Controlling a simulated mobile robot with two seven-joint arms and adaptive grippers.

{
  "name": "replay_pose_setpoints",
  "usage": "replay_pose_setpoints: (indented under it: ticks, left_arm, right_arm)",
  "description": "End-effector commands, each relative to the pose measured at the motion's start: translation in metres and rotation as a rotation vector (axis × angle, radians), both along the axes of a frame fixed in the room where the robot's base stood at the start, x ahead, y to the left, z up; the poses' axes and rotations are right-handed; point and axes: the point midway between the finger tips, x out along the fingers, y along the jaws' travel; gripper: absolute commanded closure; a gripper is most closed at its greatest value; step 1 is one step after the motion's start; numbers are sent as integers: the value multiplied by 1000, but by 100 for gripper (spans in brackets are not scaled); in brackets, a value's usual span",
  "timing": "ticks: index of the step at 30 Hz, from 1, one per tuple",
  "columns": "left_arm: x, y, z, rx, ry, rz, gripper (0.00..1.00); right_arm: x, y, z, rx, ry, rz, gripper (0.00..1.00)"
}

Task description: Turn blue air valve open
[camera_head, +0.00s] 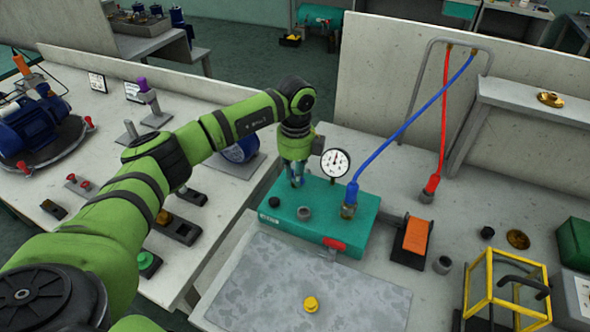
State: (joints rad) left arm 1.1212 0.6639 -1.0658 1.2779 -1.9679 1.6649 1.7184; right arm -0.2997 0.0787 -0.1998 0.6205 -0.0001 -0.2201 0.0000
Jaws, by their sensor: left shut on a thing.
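My left arm comes in from the left, and its gripper (296,182) points down at the back left of a teal box (325,215). The gripper is shut on a small blue part, seemingly the blue air valve (298,181). The fingers hide most of the valve, so I cannot tell how far it is turned. A round white gauge (335,163) stands on the box just right of the gripper. My right gripper is not in view.
A red hose (443,120) hangs from the same frame (418,75). An orange-topped block (413,238) and a yellow-framed case (505,285) stand right. A blue motor (45,125) is far left.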

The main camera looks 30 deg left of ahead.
Motion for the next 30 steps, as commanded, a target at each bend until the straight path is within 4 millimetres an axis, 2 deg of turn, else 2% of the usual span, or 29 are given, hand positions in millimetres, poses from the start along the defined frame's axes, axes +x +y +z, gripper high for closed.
replay_pose_setpoints:
  ticks: [6,15,30]
  left_arm:
    - [2,0,2,1,-3,183,100]
    - [3,-2,2,1,-3,357,100]
    - [3,-1,1,2,-4,435,100]
  right_arm:
    - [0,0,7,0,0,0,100]
    - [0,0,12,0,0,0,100]
    - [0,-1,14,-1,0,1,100]
